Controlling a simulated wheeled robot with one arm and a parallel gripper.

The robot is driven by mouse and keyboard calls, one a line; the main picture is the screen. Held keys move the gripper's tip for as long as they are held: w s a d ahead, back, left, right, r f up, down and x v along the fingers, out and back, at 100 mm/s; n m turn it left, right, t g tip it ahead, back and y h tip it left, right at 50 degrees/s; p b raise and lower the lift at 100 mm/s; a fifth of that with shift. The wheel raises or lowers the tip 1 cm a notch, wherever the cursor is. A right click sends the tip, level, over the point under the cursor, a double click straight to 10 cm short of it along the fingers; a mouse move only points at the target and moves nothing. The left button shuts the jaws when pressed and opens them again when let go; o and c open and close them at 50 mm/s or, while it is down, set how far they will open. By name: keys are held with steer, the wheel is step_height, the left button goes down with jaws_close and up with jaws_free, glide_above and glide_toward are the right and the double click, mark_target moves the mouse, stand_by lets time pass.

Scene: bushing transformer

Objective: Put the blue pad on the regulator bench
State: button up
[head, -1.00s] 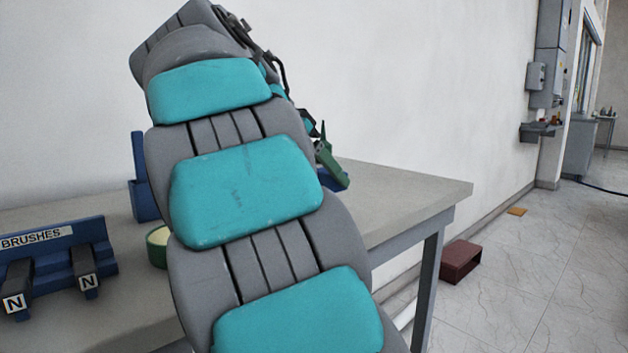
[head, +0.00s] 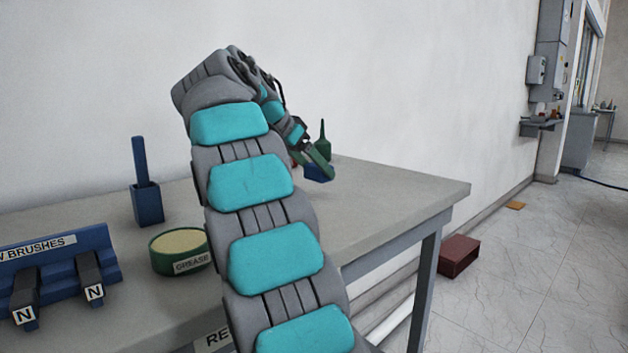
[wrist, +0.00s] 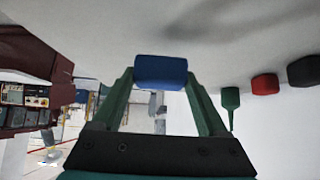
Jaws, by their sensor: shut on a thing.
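The blue pad (head: 319,173) is between the green fingers of my gripper (head: 313,161), over the far part of the grey bench (head: 400,196). In the wrist view, the blue pad (wrist: 160,70) spans the gap between both fingertips of my gripper (wrist: 160,76), which is shut on it. The pad is close to the bench top; I cannot tell whether it touches. The bench's front label (head: 214,338) is mostly hidden by my arm, with only "RE" readable.
A green spouted bottle (head: 323,143) stands just behind the pad. The wrist view shows red (wrist: 265,84) and black (wrist: 302,71) items near it. A grease tin (head: 180,250), blue holder (head: 147,204) and brush rack (head: 60,262) stand left. The bench's right end is clear.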

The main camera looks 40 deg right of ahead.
mark_target(311, 179)
steer(key=shift+f, duration=1.75)
steer(key=shift+f+b, duration=0.2)
steer(key=shift+b, duration=0.1)
steer(key=o, duration=1.2)
steer(key=shift+r, duration=0.15)
